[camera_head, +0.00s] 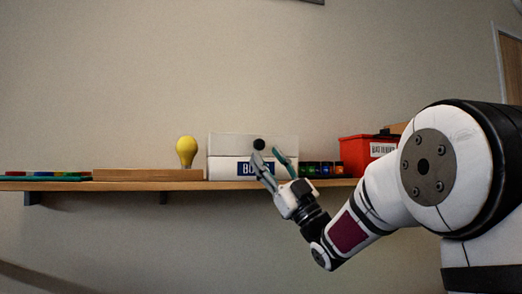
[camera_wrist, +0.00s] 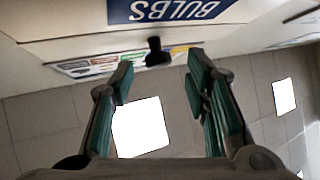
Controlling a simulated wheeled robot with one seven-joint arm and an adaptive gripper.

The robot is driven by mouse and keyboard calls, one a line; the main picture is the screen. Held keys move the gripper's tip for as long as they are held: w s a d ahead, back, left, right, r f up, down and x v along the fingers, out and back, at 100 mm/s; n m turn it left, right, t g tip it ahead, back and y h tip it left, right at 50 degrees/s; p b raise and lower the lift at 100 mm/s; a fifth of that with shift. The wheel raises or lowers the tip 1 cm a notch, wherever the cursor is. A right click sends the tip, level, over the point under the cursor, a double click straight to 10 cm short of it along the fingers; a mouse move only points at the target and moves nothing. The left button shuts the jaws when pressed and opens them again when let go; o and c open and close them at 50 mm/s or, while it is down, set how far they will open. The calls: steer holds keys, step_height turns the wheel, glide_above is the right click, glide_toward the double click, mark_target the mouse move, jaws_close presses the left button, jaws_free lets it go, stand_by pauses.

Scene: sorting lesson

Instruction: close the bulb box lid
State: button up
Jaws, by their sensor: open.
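The white bulb box (camera_head: 225,168), with a blue "BULBS" label, stands on the wooden shelf. A pale panel that looks like its lid (camera_head: 228,143) stands up above the box front, with a round black knob (camera_head: 259,144) on it. My gripper (camera_head: 268,154) is in front of the box, fingers pointing up and covering part of the label. In the wrist view the label (camera_wrist: 180,9) is upside down, and the black knob (camera_wrist: 156,52) shows between the fingertips of my open gripper (camera_wrist: 160,64). I cannot tell whether either finger touches it.
A yellow bulb (camera_head: 186,151) stands on a wooden block (camera_head: 140,175) left of the box. Several small coloured jars (camera_head: 322,169) and a red labelled box (camera_head: 355,152) are to the right. The shelf (camera_head: 110,186) has a flat coloured tray (camera_head: 40,176) at far left.

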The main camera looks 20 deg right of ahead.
steer(key=v, duration=0.7)
steer(key=shift+s+f, duration=0.1)
